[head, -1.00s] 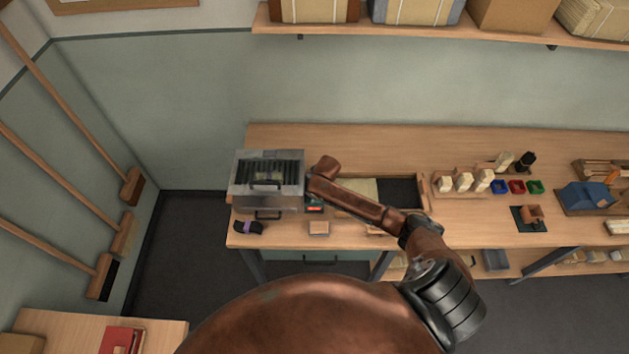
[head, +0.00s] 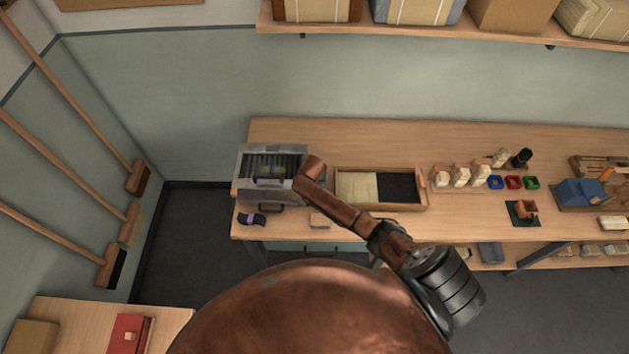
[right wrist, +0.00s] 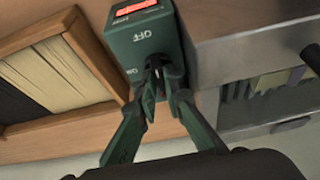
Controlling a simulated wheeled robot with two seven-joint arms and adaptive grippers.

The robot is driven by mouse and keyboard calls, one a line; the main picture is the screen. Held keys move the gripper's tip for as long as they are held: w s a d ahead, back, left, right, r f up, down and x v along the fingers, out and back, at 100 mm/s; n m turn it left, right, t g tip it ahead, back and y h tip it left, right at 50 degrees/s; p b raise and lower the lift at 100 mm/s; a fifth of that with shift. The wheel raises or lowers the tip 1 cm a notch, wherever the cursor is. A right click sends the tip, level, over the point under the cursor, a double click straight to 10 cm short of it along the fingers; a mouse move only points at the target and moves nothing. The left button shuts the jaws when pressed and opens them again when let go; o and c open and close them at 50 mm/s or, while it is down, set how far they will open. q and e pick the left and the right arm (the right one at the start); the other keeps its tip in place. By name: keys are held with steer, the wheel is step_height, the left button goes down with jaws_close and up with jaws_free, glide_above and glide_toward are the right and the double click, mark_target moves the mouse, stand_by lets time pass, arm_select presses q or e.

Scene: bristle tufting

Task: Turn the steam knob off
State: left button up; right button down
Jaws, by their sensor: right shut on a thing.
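The green control box (right wrist: 145,40) fills the upper middle of the right wrist view, with a lit red display and OFF and ON lettering. My right gripper (right wrist: 158,72) is at its face, just below the OFF lettering, with its fingers closed together on the steam knob. The knob is mostly hidden between the fingertips, so its setting cannot be read. The metal steamer (head: 252,192) stands at the left end of the bench in the head view. My right arm covers the control box and the gripper there. My left gripper is out of view.
A wooden tray (head: 424,188) with pale and dark bristles lies right of the steamer; its frame is close to the control box. A dark strap with a purple band (head: 252,219) and a small wooden block (head: 319,220) lie at the front edge. Brush blocks and coloured cups stand further right.

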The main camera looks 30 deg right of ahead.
steer(key=shift+w+d+r, duration=0.1)
steer(key=c, duration=2)
jaws_free()
